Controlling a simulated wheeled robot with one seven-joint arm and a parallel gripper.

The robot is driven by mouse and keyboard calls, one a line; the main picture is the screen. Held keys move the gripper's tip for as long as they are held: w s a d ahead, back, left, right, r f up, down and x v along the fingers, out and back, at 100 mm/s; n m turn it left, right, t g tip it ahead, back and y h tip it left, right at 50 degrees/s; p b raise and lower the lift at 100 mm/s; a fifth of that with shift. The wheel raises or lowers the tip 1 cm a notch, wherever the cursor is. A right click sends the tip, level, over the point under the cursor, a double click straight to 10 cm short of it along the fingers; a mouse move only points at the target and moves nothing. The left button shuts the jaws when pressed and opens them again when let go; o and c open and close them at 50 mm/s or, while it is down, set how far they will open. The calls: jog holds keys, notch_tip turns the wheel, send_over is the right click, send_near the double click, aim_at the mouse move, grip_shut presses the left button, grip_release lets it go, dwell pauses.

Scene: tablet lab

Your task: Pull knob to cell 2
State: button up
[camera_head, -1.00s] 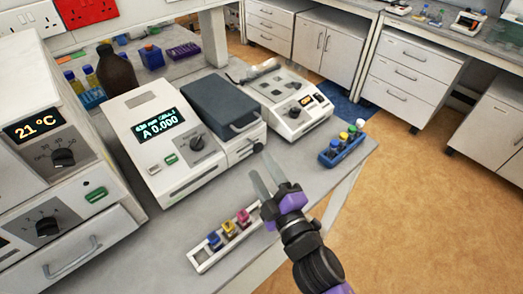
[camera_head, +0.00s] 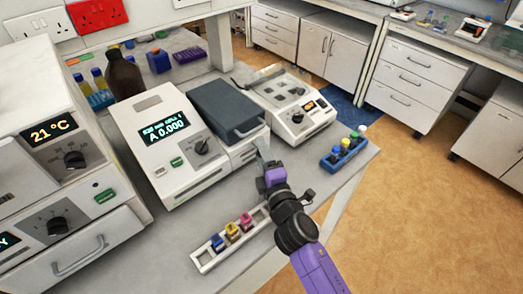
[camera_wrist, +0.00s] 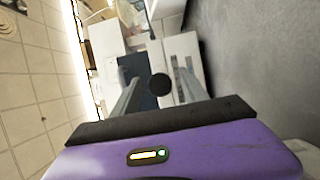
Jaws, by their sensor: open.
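The spectrophotometer (camera_head: 165,140) stands on the bench, its display reading A 0.000 and its dark grey lid (camera_head: 225,108) closed. In the wrist view, a round black knob (camera_wrist: 160,84) shows between the two fingers of my gripper (camera_wrist: 157,78), with a gap visible on both sides. My gripper (camera_head: 262,148) is open at the front right corner of the spectrophotometer in the head view, where it hides the knob. I cannot tell how deep the knob sits between the fingers, nor the rod's position.
A white rack (camera_head: 232,240) with several coloured-cap cuvettes lies below left of my gripper. A blue rack (camera_head: 344,152) of bottles stands to the right near the bench edge. A second white instrument (camera_head: 295,105) is behind. A 21 °C unit (camera_head: 65,135) stands at left.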

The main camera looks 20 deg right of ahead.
jog(key=shift+w, duration=0.25)
grip_shut()
dwell(1.4)
